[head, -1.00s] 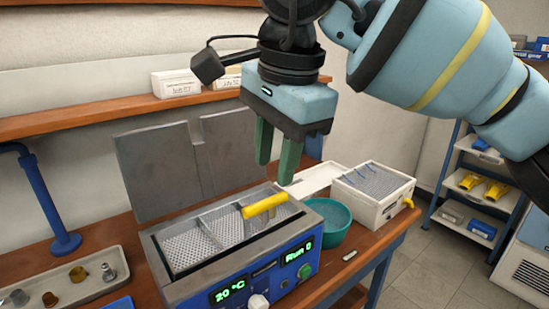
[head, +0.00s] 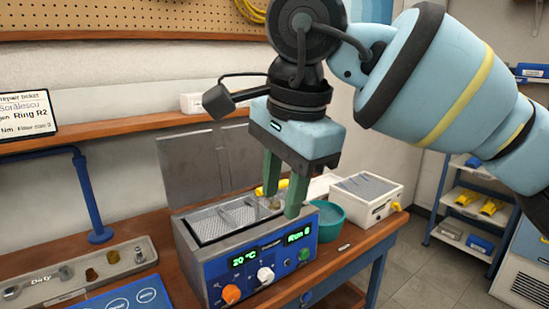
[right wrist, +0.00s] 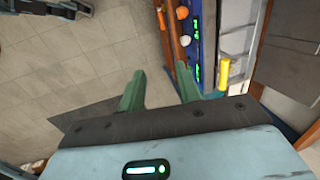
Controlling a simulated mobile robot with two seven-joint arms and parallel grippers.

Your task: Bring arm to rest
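My right gripper (head: 283,192) hangs fingers-down in the head view, in front of the blue bath unit (head: 262,262). Its two green fingers are apart with nothing between them. The right wrist view also shows the open fingers (right wrist: 160,88), with floor and the unit's front panel (right wrist: 190,52) beyond them. The right arm (head: 440,85) reaches in from the upper right, bent at the elbow. My left gripper is not recognisable in either view.
A yellow handle (head: 269,189) shows behind the fingers at the bath. A teal bowl (head: 326,222) and a white box (head: 372,204) stand to its right. A tray of small parts (head: 75,281) lies left. A blue post (head: 88,200) and wall shelf (head: 110,135) are behind.

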